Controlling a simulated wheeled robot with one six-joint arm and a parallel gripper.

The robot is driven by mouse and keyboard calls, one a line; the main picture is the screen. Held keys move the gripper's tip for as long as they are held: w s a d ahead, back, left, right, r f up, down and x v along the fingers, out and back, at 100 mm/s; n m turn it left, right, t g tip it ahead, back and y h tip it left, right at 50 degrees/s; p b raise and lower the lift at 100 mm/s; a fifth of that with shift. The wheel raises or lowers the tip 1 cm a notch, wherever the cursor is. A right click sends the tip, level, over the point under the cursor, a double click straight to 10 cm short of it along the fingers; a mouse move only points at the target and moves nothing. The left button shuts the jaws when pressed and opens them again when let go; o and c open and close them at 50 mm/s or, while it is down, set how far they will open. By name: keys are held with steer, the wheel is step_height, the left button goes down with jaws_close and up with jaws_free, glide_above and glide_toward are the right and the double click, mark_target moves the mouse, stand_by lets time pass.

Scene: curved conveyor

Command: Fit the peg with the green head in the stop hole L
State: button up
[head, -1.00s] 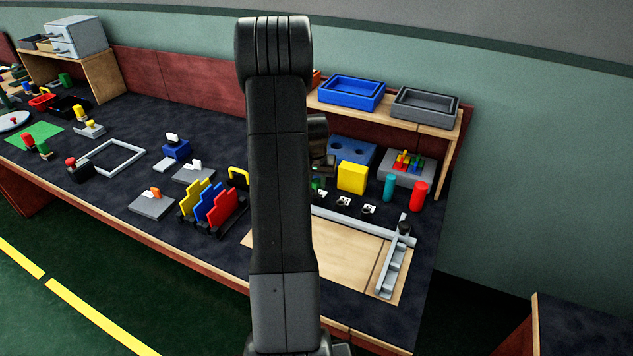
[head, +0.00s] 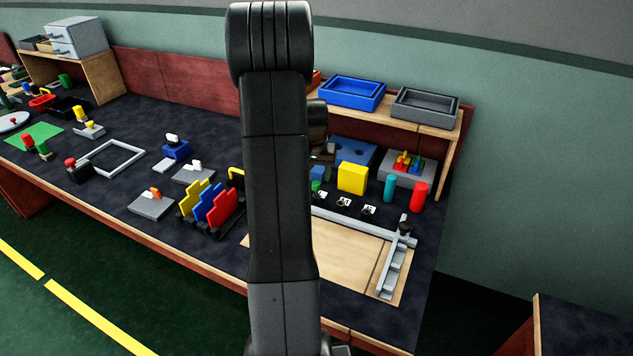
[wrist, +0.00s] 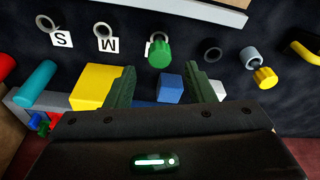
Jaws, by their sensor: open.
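The peg with the green head (wrist: 159,53) stands at a small ring beside a mostly covered white card, third in the row after the rings with S (wrist: 61,40) and M (wrist: 107,45) cards. I take this ring as stop hole L (wrist: 158,36); its letter is not readable. The head covers part of the ring, and how deep the peg sits is hidden. My gripper (wrist: 160,70) is open, its fingers apart on either side of the green head and not touching it. In the head view a bit of green (head: 316,186) shows beside my arm.
A yellow block (wrist: 92,86) and a blue block (wrist: 170,88) lie near my fingers. A dark ring (wrist: 211,50), a grey ring (wrist: 250,56) and a yellow knob (wrist: 265,77) are to the right. Teal (head: 390,187) and red (head: 418,196) cylinders stand nearby.

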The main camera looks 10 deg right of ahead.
step_height(320, 180, up, 8)
steer(key=s, duration=0.1)
steer(key=shift+s+a+r, duration=0.2)
steer(key=shift+s+a, duration=0.05)
steer(key=shift+s, duration=0.05)
steer(key=f, duration=0.4)
steer(key=w+f, duration=0.1)
steer(key=f, duration=0.4)
steer(key=w+d+f, duration=0.1)
steer(key=f, duration=0.3)
steer(key=shift+w+f, duration=0.25)
steer(key=shift+f, duration=0.05)
steer(key=shift+r+p, duration=0.3)
steer(key=shift+a, duration=0.1)
